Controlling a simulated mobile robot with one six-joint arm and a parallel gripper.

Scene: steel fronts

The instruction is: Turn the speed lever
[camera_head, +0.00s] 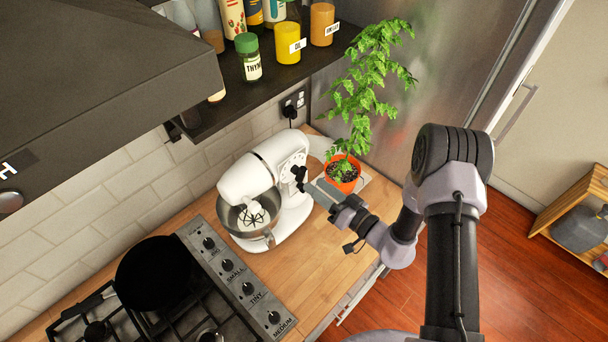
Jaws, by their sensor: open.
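A white stand mixer (258,188) stands on the wooden counter with a steel bowl (238,221) under its head. A black speed lever (299,173) sticks out from the dial on the side of the mixer that faces my arm. My gripper (308,186) comes in from the right at about the lever's height in the picture, with its fingertips close beside the lever. The gripper is open; no object shows between its fingers. Whether a finger touches the lever is too small to tell.
A plant in an orange pot (342,175) stands just behind my gripper. A hob (215,270) with a black pan (153,274) lies to the left. A dark shelf (270,86) with jars hangs above. Bare counter (300,262) lies in front of the mixer.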

